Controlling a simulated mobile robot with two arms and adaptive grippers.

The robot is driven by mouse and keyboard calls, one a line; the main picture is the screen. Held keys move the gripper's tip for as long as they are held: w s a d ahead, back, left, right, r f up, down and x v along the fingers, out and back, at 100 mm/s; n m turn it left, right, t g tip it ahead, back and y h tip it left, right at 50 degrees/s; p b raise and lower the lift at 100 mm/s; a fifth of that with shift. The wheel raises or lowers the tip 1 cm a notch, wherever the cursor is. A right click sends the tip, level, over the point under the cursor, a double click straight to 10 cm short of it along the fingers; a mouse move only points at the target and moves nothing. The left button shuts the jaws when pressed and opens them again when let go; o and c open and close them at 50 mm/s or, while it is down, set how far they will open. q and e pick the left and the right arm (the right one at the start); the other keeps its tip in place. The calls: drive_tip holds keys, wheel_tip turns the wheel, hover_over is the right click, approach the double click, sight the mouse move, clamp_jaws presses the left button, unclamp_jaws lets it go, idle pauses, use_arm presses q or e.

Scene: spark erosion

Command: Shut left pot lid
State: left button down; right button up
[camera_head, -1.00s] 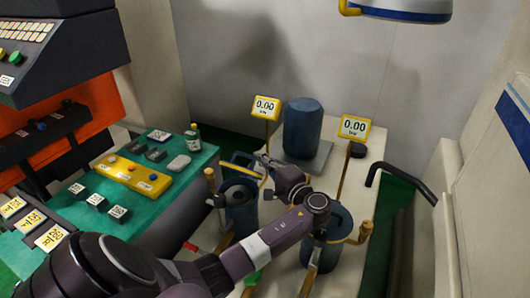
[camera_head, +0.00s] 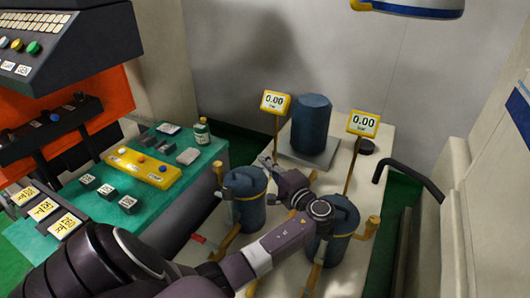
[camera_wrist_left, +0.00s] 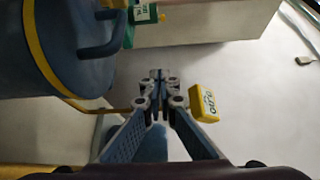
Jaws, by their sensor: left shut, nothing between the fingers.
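The left pot (camera_head: 248,213) is blue and stands upright on the pale table. Its lid (camera_head: 244,180) lies down over the pot's mouth. In the left wrist view the blue lid (camera_wrist_left: 50,62) fills the upper left, with a bar handle on top and a yellow band around its edge. My left gripper (camera_head: 266,161) is shut and empty, just behind and right of the lid. In the left wrist view its closed fingertips (camera_wrist_left: 159,76) are apart from the lid. My right gripper is in neither view.
The right pot (camera_head: 343,220) stands close by, partly hidden by my left arm. Two yellow displays (camera_head: 275,101) (camera_head: 363,123) on thin posts flank a dark blue cylinder (camera_head: 311,122). A green bench (camera_head: 150,205) with a bottle (camera_head: 202,131) is at the left.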

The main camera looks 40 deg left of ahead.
use_arm(q)
drive_tip(key=v, duration=0.7)
drive_tip(key=shift+d, duration=0.2)
